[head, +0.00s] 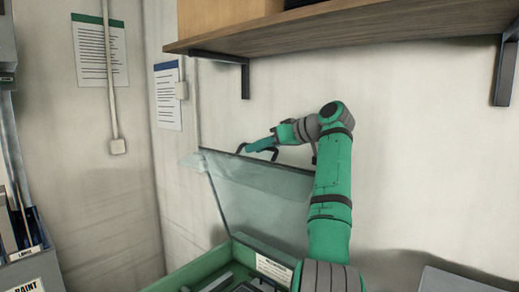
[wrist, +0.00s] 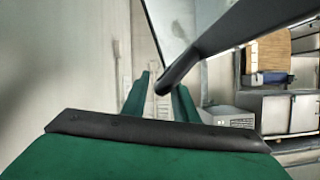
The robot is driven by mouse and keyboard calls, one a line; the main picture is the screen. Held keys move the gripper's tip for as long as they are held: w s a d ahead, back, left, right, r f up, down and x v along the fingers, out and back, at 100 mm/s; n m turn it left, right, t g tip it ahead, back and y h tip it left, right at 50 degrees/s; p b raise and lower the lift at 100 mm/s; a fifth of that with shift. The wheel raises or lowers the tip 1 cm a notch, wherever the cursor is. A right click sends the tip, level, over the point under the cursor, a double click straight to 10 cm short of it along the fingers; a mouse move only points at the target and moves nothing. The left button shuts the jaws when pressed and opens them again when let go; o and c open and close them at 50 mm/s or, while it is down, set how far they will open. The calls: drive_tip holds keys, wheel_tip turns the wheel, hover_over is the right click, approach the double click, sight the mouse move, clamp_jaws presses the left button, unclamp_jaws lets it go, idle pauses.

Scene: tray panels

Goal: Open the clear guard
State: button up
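The clear guard (head: 250,190) is a see-through panel with a dark-edged frame, raised at a steep tilt above the green tray (head: 190,270) in the head view. A black handle (head: 274,152) is on its top edge. My gripper (head: 250,148) is at that edge, beside the handle. In the wrist view the black handle bar (wrist: 215,45) runs from upper right down to the fingers, and its end overlaps the right one. My gripper's green fingers (wrist: 160,95) are apart with a gap between them. Whether they touch the handle is unclear.
A wooden shelf (head: 350,28) on black brackets hangs above my arm. The wall is close behind the guard. Posted sheets (head: 100,50) and a conduit (head: 108,75) are on the left wall. Bins (head: 35,270) stand at the lower left.

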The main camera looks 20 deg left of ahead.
idle(0.3)
drive_tip(key=v, duration=1)
drive_tip(key=shift+s+d, duration=0.15)
drive_tip(key=shift+d, duration=0.15)
drive_tip(key=shift+r, duration=0.1)
